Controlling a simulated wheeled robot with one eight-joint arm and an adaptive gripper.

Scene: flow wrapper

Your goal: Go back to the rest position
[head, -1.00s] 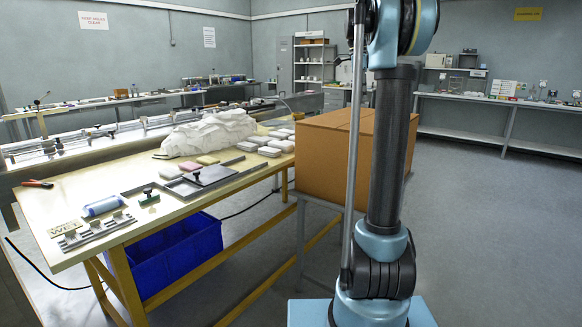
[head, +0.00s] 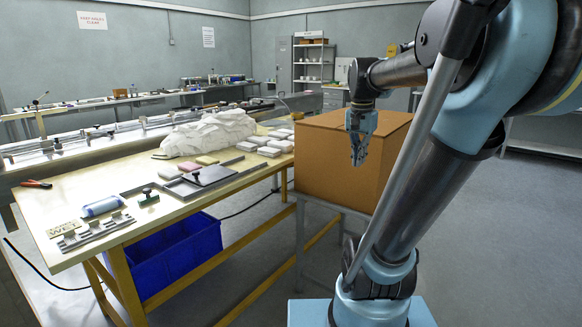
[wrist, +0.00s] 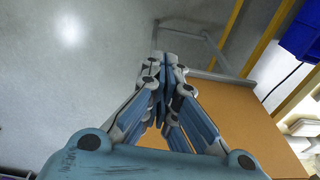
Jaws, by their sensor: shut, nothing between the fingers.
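My gripper (head: 358,162) hangs in front of the near face of the brown cardboard box in the head view, pointing down. Its fingers are together with nothing between them. In the wrist view my gripper (wrist: 165,58) is also shut, with grey floor to its left and the box to its right. Whether it touches the box cannot be told.
The brown box (head: 325,180) stands on a grey stand (head: 300,235). To the left is a table (head: 75,200) with white packs (head: 268,152), a crumpled white sheet (head: 208,135) and tools. A blue bin (head: 175,255) is below it. Floor at front right is clear.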

